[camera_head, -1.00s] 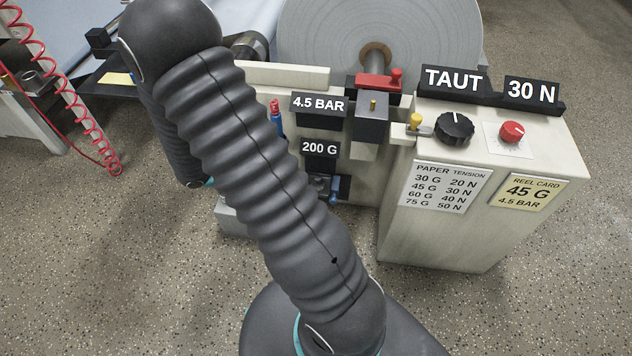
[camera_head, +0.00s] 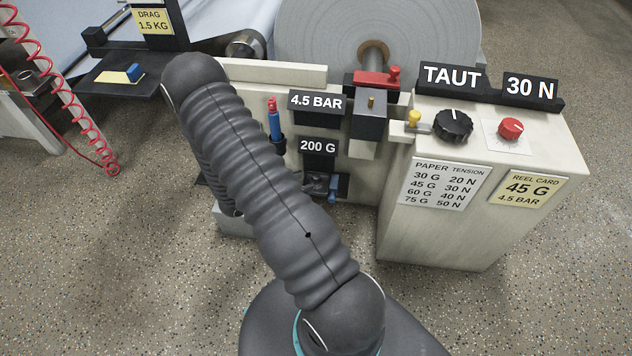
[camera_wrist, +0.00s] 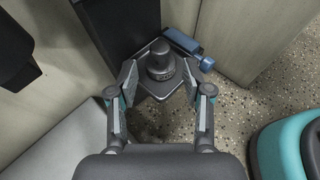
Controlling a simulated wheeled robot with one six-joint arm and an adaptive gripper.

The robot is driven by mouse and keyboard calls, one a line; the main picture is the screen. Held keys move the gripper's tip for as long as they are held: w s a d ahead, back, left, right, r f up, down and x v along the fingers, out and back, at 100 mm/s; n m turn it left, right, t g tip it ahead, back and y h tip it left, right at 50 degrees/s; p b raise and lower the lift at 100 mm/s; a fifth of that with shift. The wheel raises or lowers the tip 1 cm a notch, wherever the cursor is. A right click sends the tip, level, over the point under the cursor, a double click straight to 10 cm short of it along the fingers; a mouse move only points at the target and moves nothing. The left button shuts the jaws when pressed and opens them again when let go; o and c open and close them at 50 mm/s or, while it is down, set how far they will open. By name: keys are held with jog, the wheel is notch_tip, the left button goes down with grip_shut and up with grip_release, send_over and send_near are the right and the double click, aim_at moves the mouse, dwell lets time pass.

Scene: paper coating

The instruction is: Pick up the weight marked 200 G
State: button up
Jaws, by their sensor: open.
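The weight (camera_wrist: 160,59) is a dark grey, stepped round piece with a knob on top. It stands upright on a small dark shelf (camera_wrist: 158,90) in the wrist view. No marking on the weight itself is readable. My gripper (camera_wrist: 160,82) is open in the wrist view, with one finger on each side of the shelf front and the weight between and just beyond the fingertips. Contact with the weight cannot be told.
A blue fitting (camera_wrist: 188,46) sticks out close right of the weight. A dark upright panel (camera_wrist: 122,25) stands behind it. The control cabinet (camera_head: 450,235) stands right in the head view. A blue and red tool (camera_head: 274,122) hangs left of the 4.5 BAR sign (camera_head: 317,102).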

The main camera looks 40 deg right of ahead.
aim_at(314, 180)
jog(key=shift+f+x, duration=0.2)
jog(key=shift+x, duration=1.4)
jog(key=shift+f+x, duration=0.2)
jog(key=shift+x, duration=1.45)
jog(key=shift+a, duration=0.15)
grip_shut()
